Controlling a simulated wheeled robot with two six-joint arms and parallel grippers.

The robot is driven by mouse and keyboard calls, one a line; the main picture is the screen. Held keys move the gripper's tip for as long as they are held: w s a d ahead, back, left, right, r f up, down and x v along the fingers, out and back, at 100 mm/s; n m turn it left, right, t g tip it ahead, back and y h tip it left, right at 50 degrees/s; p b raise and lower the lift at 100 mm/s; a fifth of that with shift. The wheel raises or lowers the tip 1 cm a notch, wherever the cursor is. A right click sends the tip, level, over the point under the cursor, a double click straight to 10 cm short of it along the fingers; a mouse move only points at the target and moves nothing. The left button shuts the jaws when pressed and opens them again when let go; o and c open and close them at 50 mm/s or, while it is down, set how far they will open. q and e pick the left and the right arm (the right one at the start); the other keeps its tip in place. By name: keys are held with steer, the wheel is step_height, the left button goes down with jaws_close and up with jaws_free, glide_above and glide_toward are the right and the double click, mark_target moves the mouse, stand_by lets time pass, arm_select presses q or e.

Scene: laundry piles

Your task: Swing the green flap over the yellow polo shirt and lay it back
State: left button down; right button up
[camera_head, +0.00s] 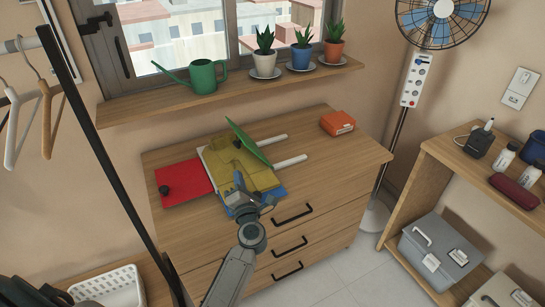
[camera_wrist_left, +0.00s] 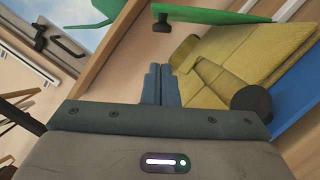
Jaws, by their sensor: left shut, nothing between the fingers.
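The yellow polo shirt (camera_head: 258,178) lies folded on a folding board on the dresser top. The green flap (camera_head: 252,146) stands tilted up at the board's right side, with a dark knob on its face. In the left wrist view the green flap (camera_wrist_left: 215,17) is at the top, with the shirt (camera_wrist_left: 250,50) at the right. My left gripper (camera_head: 240,182) is over the near part of the shirt. Its fingers (camera_wrist_left: 160,72) are shut and empty, apart from the green flap. My right gripper is not in view.
The red flap (camera_head: 187,183) lies flat at the left. A blue flap (camera_head: 277,194) shows at the near edge. Two white bars (camera_head: 291,161) extend right. An orange box (camera_head: 337,123) sits at the back right. Plants and a watering can (camera_head: 203,76) stand on the sill above.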

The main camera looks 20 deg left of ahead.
mark_target(246, 145)
arm_select(q)
steer(key=shift+w+a+r, duration=0.1)
steer(key=shift+w+a, duration=0.05)
steer(key=shift+w, duration=0.15)
steer(key=p+x, duration=0.1)
steer(key=x, duration=0.8)
steer(key=shift+w+a+p, duration=0.1)
steer(key=shift+a+p, duration=0.05)
steer(key=shift+p, duration=0.15)
